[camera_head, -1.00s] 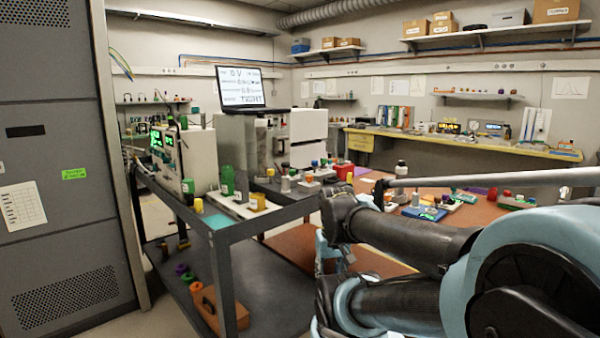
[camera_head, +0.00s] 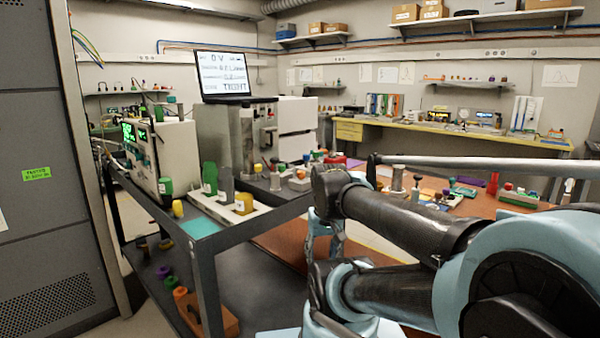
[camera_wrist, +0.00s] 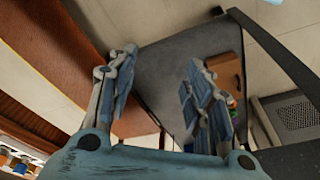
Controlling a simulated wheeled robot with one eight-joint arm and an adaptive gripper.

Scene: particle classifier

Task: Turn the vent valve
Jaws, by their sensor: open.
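I cannot tell which part is the vent valve. In the head view, a grey instrument (camera_head: 220,135) with small knobs on its front stands on the dark bench, with a laptop (camera_head: 224,76) on top. A white box (camera_head: 297,128) stands to its right. My gripper (camera_wrist: 160,78) shows in the wrist view with its two blue-grey fingers spread and nothing between them. Below it are the bench's dark lower shelf (camera_wrist: 175,55) and a brown floor area. No valve shows in the wrist view.
The dark bench's near corner and leg (camera_head: 207,285) stand left of my arm. A green bottle (camera_head: 209,178), a grey bottle and a yellow block (camera_head: 243,203) sit near that corner. A tall grey cabinet (camera_head: 30,130) is at the left. A crowded table is behind my arm.

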